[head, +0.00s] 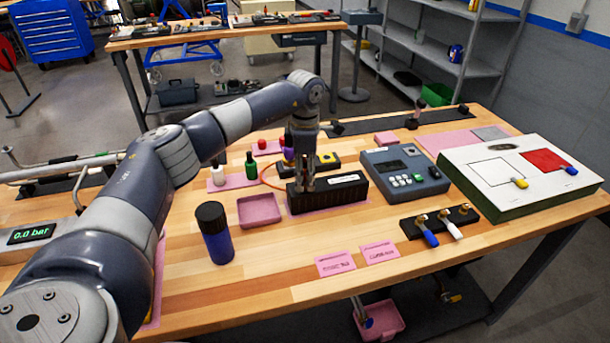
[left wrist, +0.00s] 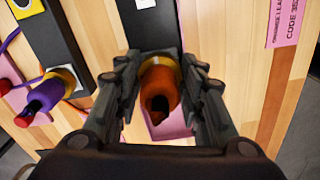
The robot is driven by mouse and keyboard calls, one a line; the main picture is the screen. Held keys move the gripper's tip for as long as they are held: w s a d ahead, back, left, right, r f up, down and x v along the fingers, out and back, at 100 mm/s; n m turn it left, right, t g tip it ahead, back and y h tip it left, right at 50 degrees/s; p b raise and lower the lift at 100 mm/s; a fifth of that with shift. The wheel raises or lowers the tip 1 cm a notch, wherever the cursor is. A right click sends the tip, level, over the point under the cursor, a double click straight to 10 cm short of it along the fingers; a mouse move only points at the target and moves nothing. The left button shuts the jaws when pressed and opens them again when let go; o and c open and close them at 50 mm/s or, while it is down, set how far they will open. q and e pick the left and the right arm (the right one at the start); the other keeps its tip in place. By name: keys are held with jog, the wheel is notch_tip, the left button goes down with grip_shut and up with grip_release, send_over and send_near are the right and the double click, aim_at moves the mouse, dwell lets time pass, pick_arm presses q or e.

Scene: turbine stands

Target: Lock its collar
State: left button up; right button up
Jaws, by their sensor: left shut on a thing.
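My left gripper (head: 302,182) points down at the top of a long black block (head: 335,195) on a pink mat. In the left wrist view, its two fingers stand on either side of an orange, rounded collar-like part (left wrist: 158,82) with a dark opening, and the gripper is shut on it. In the head view the fingers mostly hide this part. The black block shows behind it in the left wrist view (left wrist: 147,28). Whether the collar is turned or locked cannot be told. My right gripper is in neither view.
A purple plug (left wrist: 45,95) with a yellow ring is left of the gripper. A grey keypad unit (head: 405,170) stands right of the block, a pink tray (head: 259,210) and a dark blue bottle (head: 214,235) to the left. The table front has pink labels (head: 335,263).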

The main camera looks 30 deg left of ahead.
aim_at(305, 167)
pick_arm(q)
jog(key=o, duration=1)
jog(key=shift+o, duration=0.2)
jog(key=shift+r, duration=0.15)
notch_tip(305, 167, up, 12)
jog(key=shift+f, duration=0.1)
